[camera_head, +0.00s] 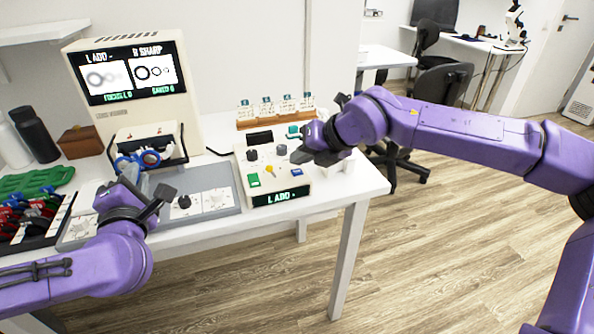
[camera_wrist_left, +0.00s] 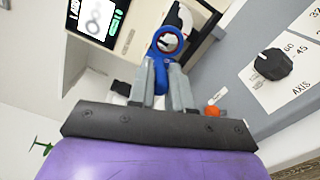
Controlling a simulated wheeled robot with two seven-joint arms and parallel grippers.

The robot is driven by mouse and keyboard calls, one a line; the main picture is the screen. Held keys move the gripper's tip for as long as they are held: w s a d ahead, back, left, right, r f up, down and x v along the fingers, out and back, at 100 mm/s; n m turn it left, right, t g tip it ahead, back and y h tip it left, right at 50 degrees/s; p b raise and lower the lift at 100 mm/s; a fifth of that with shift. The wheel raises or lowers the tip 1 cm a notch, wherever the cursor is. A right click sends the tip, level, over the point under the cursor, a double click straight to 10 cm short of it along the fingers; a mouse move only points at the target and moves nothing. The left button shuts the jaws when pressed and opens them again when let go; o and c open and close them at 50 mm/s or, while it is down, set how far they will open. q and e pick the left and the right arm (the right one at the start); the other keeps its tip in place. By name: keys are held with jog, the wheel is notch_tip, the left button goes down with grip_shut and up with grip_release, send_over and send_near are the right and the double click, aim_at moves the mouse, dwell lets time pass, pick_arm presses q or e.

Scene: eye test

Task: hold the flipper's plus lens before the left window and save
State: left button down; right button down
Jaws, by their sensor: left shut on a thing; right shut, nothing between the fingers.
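My left gripper (camera_head: 146,190) is shut on the flipper (camera_head: 150,158), whose blue lens rings stand before the white viewing unit (camera_head: 150,131). In the left wrist view the left gripper (camera_wrist_left: 165,92) grips a blue stem (camera_wrist_left: 160,74) with a ring lens, reddish inside, above it. I cannot tell which lens is the plus one, or whether it lines up with the left window. The screen (camera_head: 131,71) reads "L ADD -", "B SHARP", "FOCUS L 0" and "SAVED 0"; its left picture is blurred. My right gripper (camera_head: 301,156) is shut and empty over the control box's (camera_head: 246,188) right side.
The box has a green button (camera_head: 253,181), a yellow knob (camera_head: 270,170) and a blue button (camera_head: 297,173); its display reads "L ADD -". A crowded lens tray (camera_head: 33,240) is at left. A card rack (camera_head: 276,120) stands behind.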

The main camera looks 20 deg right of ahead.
aim_at(301, 173)
jog(key=shift+f, duration=0.15)
dwell(0.4)
jog(key=shift+f, duration=0.3)
jog(key=shift+f, duration=0.4)
dwell(0.7)
jog(key=shift+r, duration=0.85)
jog(key=shift+r, duration=2.5)
